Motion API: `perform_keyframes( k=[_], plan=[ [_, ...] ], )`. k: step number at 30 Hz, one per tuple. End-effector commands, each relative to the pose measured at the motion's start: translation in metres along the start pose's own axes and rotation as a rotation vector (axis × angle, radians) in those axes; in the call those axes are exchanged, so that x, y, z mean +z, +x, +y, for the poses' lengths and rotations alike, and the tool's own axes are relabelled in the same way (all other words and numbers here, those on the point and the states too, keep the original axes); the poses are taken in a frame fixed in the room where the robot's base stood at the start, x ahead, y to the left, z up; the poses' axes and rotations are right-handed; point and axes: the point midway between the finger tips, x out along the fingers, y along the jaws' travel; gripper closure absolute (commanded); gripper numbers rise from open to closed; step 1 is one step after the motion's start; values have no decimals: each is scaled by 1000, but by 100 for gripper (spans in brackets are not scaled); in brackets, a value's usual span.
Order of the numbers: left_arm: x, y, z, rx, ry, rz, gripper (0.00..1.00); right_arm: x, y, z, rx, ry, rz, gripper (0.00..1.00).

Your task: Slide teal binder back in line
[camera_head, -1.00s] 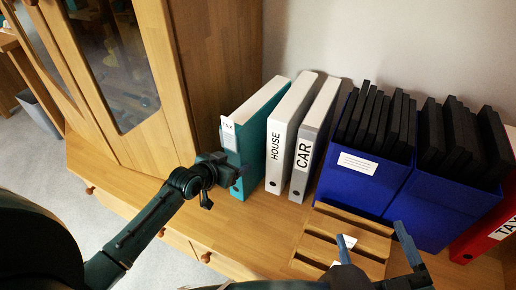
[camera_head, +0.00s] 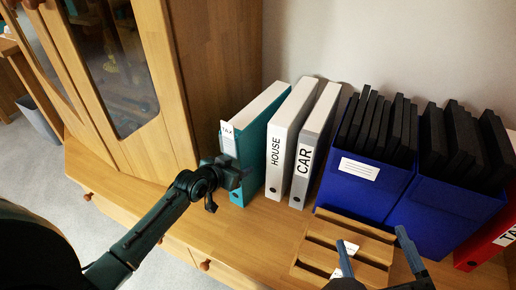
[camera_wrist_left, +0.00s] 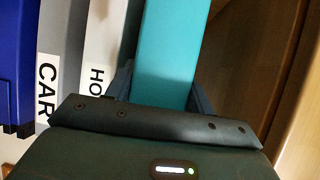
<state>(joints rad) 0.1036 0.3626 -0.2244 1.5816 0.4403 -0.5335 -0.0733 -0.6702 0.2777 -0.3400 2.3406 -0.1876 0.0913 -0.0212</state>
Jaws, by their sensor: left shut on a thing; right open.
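The teal binder (camera_head: 262,140) stands upright at the left end of the row, with a small white "TAX" label on its spine. My left gripper (camera_head: 236,172) is at its spine, low down, and is shut on it. In the left wrist view the teal spine (camera_wrist_left: 165,55) lies between the two fingers. The white HOUSE binder (camera_head: 279,150) and the grey CAR binder (camera_head: 308,158) stand upright just to its right. My right gripper (camera_head: 376,262) is open and empty at the front, over the wooden rack.
A slatted wooden rack (camera_head: 322,255) lies in front of two blue file boxes (camera_head: 365,188) filled with black folders. A red binder (camera_head: 490,245) stands at the far right. A glass-door wooden cabinet (camera_head: 180,90) rises to the left.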

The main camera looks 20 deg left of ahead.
Motion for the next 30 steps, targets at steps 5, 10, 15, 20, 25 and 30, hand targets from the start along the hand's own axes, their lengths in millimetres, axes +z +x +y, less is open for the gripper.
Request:
perform_keyframes(
  k=[5,10,15,20,25,30],
  plan=[
    [0,0,0,0,0,0,80,0,0,0,0,0,0,20],
    [0,0,0,-3,-2,0,84,-1,1,1,2,-2,2,20],
    [-2,0,0,-21,-14,2,84,-7,1,2,2,-1,1,20],
    [-2,0,0,-42,-25,4,84,-11,2,3,1,-1,1,20],
    [-2,0,0,-64,-35,3,84,-16,3,4,1,-1,0,20],
    [-2,-1,0,-84,-48,3,84,-21,3,5,1,0,0,20]
  ],
)
